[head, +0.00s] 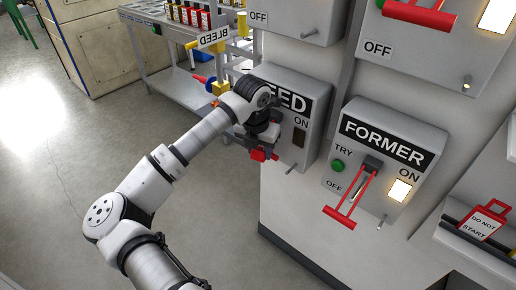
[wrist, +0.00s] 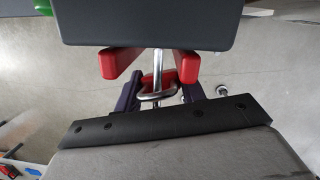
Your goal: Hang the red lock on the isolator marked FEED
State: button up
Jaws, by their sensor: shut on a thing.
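The FEED isolator (head: 315,95) is a grey box on the machine face, its label partly covered by my arm. My gripper (head: 260,143) is in front of its lower left part. In the wrist view my gripper (wrist: 160,90) has its dark fingers closed about the red lock (wrist: 168,77), whose steel shackle (wrist: 157,70) points away from me. Two red bars, apparently the isolator's handle (wrist: 118,62), flank the shackle below a dark grey block. I cannot tell whether the shackle passes through anything. FEED's switch is mostly hidden in the head view.
The FORMER isolator (head: 385,150) with its red handle stands to the right, close by. A DO NOT START tag (head: 485,222) sits on a ledge at far right. A metal bench (head: 150,18) with several red and yellow items is behind. The floor at left is clear.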

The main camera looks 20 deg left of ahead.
jog(key=shift+w+d+f, duration=0.15)
jog(key=shift+d+f, duration=0.05)
jog(key=shift+f, duration=0.05)
jog(key=o, duration=1.2)
